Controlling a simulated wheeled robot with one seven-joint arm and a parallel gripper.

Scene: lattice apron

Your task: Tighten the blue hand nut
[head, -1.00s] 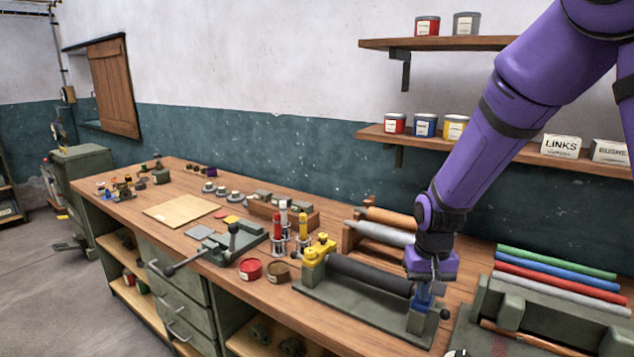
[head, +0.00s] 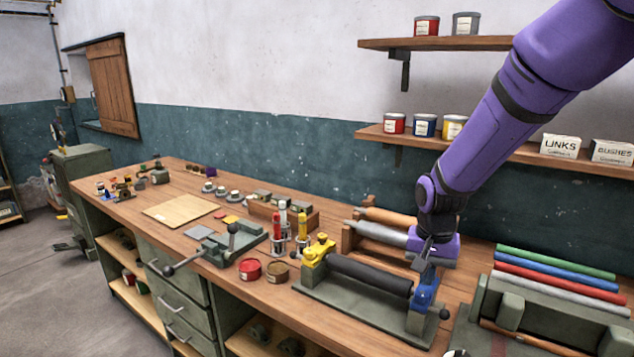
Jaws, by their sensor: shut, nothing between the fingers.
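The blue hand nut (head: 424,297) sits on top of the right-hand post of a grey-green roller stand (head: 355,316) near the bench front. A dark roller (head: 370,274) lies across this stand. A yellow hand nut (head: 319,246) is on the stand's left-hand post. My gripper (head: 420,264) points down just above the blue nut. Its fingers are shut with nothing between them. They look apart from the nut, though the gap is small, and the purple wrist hides what lies behind it.
Spare rollers rest on a wooden rack (head: 352,236) behind. Coloured rods (head: 560,272) and a green holder (head: 545,310) stand at the right. Shelves hang above.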

